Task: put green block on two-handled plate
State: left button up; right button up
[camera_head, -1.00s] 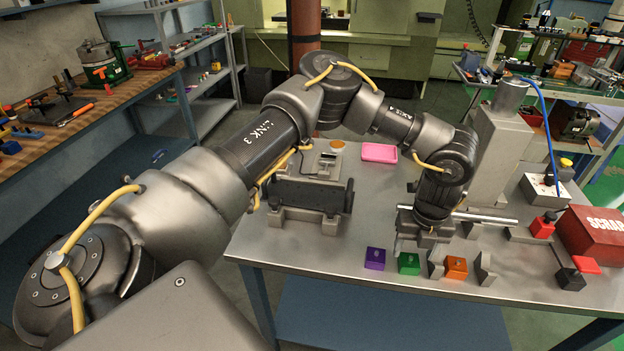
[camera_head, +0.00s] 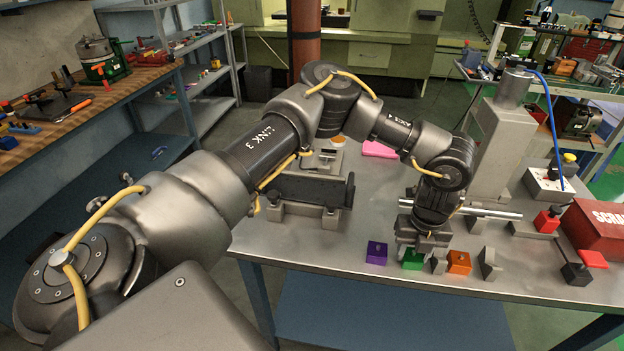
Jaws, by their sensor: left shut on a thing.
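The green block (camera_head: 413,260) is at the front of the grey metal table, between a purple block (camera_head: 376,253) and an orange block (camera_head: 459,262). My left gripper (camera_head: 420,250) points down over the green block and is shut on it. The fingers hide the block's upper part, and the block looks still at table height. A dark, wide plate-like piece on grey supports (camera_head: 310,190) stands left of the gripper, partly behind my arm; it may be the two-handled plate, but its handles are not clear. My right gripper is out of view.
Grey angled brackets (camera_head: 489,263) stand near the orange block. A horizontal metal rod (camera_head: 490,213) and a grey column (camera_head: 497,150) are behind and right. A red scrap box (camera_head: 598,228) is at the right. A pink tray (camera_head: 378,150) lies behind my arm. The table's middle is clear.

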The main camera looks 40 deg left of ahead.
pick_arm(q)
jog(key=shift+s+r+p, duration=0.1)
jog(key=shift+r+p, duration=1.5)
jog(key=shift+r, duration=0.55)
jog(key=shift+r+p, duration=2)
jog(key=shift+r, duration=0.85)
